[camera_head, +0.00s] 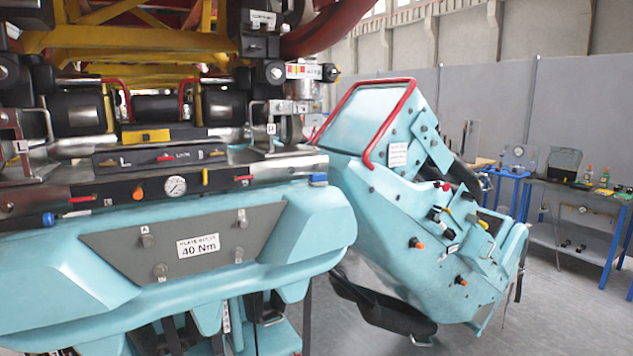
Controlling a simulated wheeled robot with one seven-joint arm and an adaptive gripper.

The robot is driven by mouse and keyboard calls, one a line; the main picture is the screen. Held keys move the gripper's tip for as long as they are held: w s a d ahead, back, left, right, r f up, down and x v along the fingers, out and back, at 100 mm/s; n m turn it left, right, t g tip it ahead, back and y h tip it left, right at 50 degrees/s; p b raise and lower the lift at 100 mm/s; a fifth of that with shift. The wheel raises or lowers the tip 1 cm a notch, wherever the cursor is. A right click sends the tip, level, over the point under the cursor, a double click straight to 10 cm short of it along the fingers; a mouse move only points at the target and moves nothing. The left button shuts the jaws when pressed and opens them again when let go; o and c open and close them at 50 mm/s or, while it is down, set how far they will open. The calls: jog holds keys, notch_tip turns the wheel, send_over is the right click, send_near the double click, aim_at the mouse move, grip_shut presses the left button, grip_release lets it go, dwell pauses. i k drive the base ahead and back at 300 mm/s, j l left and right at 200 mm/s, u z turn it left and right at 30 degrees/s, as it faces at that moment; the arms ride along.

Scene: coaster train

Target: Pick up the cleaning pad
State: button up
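I cannot pick out a cleaning pad with certainty. A flat yellow piece (146,136) lies on the dark upper part of the turquoise coaster car at left; I cannot tell whether it is a pad. Small items, some yellow, lie on the workbench at far right, too small to name. My gripper is not in view.
The turquoise coaster car (90,262) with its 40 Nm plate (198,246) fills the left. A tilted turquoise seat unit (395,205) with a red bar stands at centre right. The workbench (575,188) with blue legs is at right. Grey floor (560,315) is clear at lower right.

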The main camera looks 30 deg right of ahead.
aim_at(318, 179)
jog(key=i+l, duration=0.35)
jog(key=l, duration=0.3)
jog(key=i+l, duration=0.2)
jog(key=l, duration=0.1)
